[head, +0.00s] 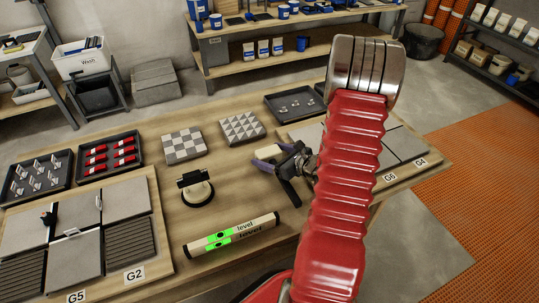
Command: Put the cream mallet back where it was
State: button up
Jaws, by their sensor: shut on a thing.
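The cream mallet (268,152) shows only as a small pale piece at the tips of my gripper. The rest of it is hidden behind the gripper and my red arm. My gripper (281,157), dark with purplish fingers, is shut on the mallet over the right middle of the wooden table (165,217). I cannot tell whether the mallet touches the table.
Tile panels flank both sides.

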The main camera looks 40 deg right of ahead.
jog(key=shift+f, duration=0.45)
dwell(0.4)
jog(key=o, duration=1.6)
jog(key=shift+f, duration=0.1)
jog(key=shift+s, duration=0.1)
jog(key=v, duration=1.3)
jog(key=shift+s, duration=0.3)
